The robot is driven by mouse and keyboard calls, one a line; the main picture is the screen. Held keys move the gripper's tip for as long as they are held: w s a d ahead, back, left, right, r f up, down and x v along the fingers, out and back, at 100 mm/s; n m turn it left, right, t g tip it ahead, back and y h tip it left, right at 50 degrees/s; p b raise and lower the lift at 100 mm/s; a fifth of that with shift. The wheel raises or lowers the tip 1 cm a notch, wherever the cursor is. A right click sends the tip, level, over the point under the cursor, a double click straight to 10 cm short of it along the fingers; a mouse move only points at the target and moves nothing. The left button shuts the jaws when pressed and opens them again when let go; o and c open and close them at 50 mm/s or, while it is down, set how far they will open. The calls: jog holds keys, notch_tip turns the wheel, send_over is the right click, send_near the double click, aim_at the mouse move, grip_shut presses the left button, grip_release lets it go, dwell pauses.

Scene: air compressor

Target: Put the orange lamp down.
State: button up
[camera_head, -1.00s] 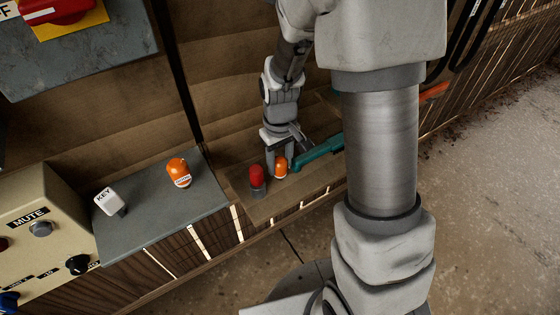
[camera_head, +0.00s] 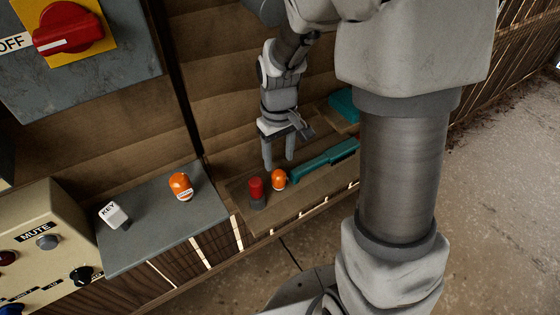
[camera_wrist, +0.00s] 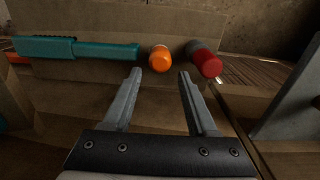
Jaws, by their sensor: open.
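The orange lamp (camera_head: 278,180) stands on the wooden shelf (camera_head: 262,219) between a red lamp (camera_head: 257,192) and a teal tool (camera_head: 323,158). It also shows in the wrist view (camera_wrist: 160,59), in front of the fingertips. My gripper (camera_head: 279,163) is open and empty, behind the orange lamp on its wall side. In the wrist view its two fingers (camera_wrist: 160,74) are spread apart and hold nothing. The lamp appears apart from both fingers.
A second orange object (camera_head: 181,187) with a label and a white KEY block (camera_head: 112,215) are on the grey plate (camera_head: 160,236) at left. A beige MUTE panel (camera_head: 38,260) stands further left. A teal block (camera_head: 344,104) lies near the wall.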

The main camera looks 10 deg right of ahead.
jog(key=shift+r, duration=0.5)
jog(key=s+d+r+m+t, duration=0.2)
jog(key=s+r+t, duration=0.3)
jog(key=s+r, duration=0.8)
notch_tip(320, 180, up, 4)
jog(key=shift+s+r+m, duration=0.15)
jog(key=shift+s+m, duration=0.15)
jog(key=shift+m, duration=0.4)
jog(key=shift+s+r+t, duration=0.2)
jog(key=shift+s+t, duration=0.1)
jog(key=shift+s, duration=0.2)
jog(key=shift+c, duration=0.3)
jog(key=shift+s, duration=0.2)
